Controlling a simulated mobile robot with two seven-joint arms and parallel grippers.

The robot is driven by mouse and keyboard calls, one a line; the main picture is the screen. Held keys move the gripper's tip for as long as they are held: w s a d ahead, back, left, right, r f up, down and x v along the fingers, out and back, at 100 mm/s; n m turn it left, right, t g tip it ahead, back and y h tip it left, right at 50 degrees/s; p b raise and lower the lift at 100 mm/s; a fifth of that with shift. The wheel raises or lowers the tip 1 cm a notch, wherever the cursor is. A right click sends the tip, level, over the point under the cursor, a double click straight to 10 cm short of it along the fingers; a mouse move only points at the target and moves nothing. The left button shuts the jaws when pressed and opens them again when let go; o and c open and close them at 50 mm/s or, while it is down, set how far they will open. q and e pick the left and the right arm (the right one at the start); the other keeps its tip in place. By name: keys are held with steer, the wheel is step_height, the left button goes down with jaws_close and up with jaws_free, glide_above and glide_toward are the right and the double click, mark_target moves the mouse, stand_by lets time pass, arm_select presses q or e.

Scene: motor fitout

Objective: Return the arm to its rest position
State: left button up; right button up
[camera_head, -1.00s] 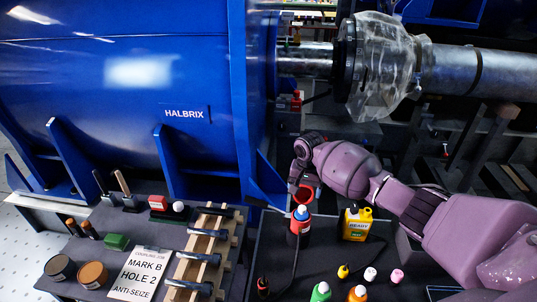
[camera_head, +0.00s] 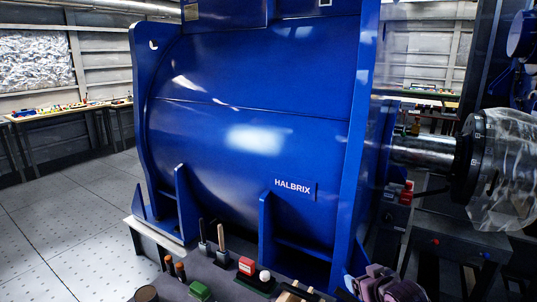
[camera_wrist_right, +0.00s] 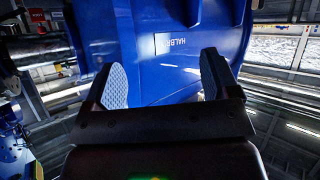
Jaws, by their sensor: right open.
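My purple right arm shows at the bottom edge of the head view, in front of the blue motor's foot, with its gripper (camera_head: 362,286) small and partly cut off. In the right wrist view the right gripper (camera_wrist_right: 163,80) is open, its two grey textured pads wide apart with nothing between them. Beyond the pads is the blue motor housing (camera_wrist_right: 180,75), with its HALBRIX label. My left gripper is in neither view.
The large blue motor (camera_head: 240,130) fills the middle of the head view. Its shaft (camera_head: 425,152) leads to a plastic-wrapped coupling (camera_head: 505,170). A dark bench with a green block (camera_head: 200,290) and a red item (camera_head: 247,265) lies in front. The left floor (camera_head: 60,220) is clear.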

steer(key=s+f+m+h, duration=0.1)
steer(key=s+f, duration=0.3)
steer(key=s, duration=0.6)
steer(key=s+d+f+m+h, duration=0.1)
steer(key=s+f, duration=0.3)
steer(key=s, duration=0.7)
steer(key=s+d+f, duration=0.1)
steer(key=s+f, duration=0.4)
steer(key=s, duration=0.6)
steer(key=shift+s+m+h, duration=0.2)
steer(key=shift+m+h, duration=0.2)
